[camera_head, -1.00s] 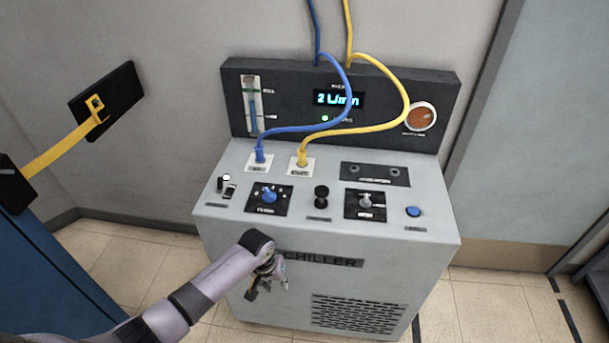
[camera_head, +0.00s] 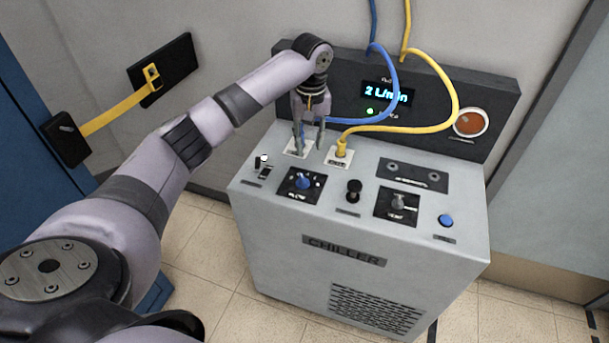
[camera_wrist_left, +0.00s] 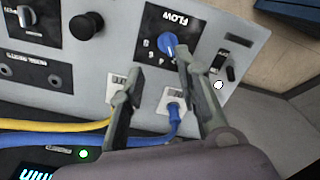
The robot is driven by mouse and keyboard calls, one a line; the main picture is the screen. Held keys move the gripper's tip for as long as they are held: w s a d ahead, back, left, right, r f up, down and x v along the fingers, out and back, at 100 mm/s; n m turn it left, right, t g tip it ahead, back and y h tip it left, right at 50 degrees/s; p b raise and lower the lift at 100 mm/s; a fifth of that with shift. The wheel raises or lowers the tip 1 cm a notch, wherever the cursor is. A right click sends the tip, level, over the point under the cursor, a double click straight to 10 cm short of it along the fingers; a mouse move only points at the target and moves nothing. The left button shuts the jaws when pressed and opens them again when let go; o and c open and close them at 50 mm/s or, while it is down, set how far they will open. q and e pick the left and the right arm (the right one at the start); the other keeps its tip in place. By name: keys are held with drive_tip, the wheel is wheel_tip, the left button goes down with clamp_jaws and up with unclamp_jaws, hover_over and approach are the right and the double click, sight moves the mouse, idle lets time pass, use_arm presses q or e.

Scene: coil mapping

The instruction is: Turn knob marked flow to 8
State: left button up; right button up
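The blue flow knob (camera_head: 303,182) sits on a black plate at the left of the chiller's top panel. In the left wrist view the same knob (camera_wrist_left: 169,44) shows beside the word FLOW. My left gripper (camera_head: 309,150) points down above the panel, behind the knob, near the blue hose's socket. Its two fingers are apart with nothing held; they also show spread in the left wrist view (camera_wrist_left: 158,75). The display (camera_head: 388,95) reads 2 L/min. My right gripper is not in view.
The blue hose (camera_head: 350,120) and yellow hose (camera_head: 440,125) run close to the left gripper. A black knob (camera_head: 354,190), a grey selector (camera_head: 398,202) and a blue button (camera_head: 446,220) lie to the right. Small switches (camera_head: 265,171) stand left of the flow plate.

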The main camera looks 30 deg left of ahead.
sight(303, 179)
use_arm(q)
drive_tip(key=shift+n, duration=0.7)
drive_tip(key=f, duration=0.4)
drive_tip(key=a+f+p, duration=0.1)
drive_tip(key=f, duration=0.4)
drive_tip(key=a+f+p, duration=0.1)
drive_tip(key=f, duration=0.4)
drive_tip(key=shift+w+a+f, duration=0.1)
drive_tip(key=shift+w+f, duration=0.1)
drive_tip(key=shift+w, duration=0.05)
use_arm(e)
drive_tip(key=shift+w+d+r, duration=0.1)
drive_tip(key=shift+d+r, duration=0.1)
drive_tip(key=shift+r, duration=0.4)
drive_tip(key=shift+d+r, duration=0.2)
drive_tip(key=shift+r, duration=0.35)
use_arm(q)
drive_tip(key=shift+c, duration=0.2)
clamp_jaws()
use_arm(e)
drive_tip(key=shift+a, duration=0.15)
